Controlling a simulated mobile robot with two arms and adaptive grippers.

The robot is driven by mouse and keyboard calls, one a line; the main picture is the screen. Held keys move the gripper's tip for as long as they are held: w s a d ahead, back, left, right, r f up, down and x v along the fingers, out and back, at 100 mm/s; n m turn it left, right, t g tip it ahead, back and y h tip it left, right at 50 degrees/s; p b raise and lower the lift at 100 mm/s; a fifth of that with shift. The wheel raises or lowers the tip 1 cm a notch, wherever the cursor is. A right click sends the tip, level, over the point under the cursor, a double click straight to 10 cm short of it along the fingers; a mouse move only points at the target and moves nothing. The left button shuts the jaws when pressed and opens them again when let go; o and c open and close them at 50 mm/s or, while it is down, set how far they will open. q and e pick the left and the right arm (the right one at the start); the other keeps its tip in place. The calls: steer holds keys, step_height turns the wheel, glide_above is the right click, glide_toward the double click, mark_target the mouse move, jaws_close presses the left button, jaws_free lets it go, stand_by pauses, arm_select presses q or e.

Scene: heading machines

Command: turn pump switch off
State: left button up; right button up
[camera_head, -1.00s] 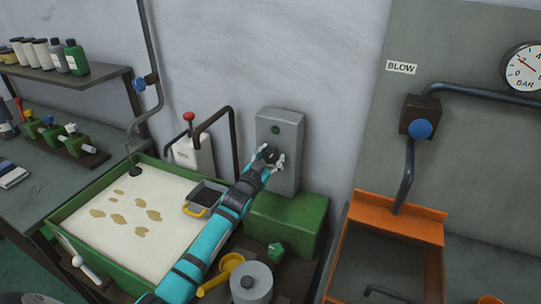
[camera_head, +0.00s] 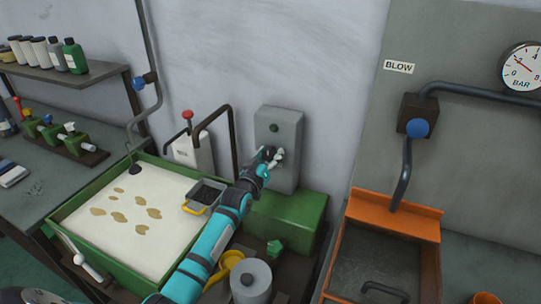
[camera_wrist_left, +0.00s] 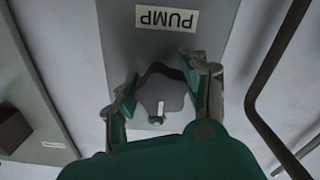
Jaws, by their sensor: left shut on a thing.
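The pump switch is a dark lobed knob (camera_wrist_left: 165,88) with a white mark, on a grey box (camera_head: 288,118) on the wall. A label reading PUMP (camera_wrist_left: 167,18) shows upside down in the left wrist view. My left gripper (camera_head: 269,158) is at the box front in the head view. In the wrist view its two fingers (camera_wrist_left: 164,92) are shut on the knob from both sides. The white mark runs nearly along the picture's vertical. A small round lamp (camera_head: 273,128) above the knob looks dark in the head view. My right gripper is not in view.
Below the box is a green block (camera_head: 290,217). A bent dark pipe (camera_head: 231,140) stands close left of the box. A green-rimmed tank (camera_head: 75,203) of pale liquid is at left, an orange-rimmed basin (camera_head: 395,222) at right. A blue valve knob (camera_head: 417,128) is on the right panel.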

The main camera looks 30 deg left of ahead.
arm_select(q)
steer(key=shift+f, duration=0.1)
steer(key=o, duration=1.2)
steer(key=shift+s, duration=0.25)
steer(key=s, duration=1.1)
steer(key=shift+s+d, duration=0.25)
steer(key=shift+d, duration=0.05)
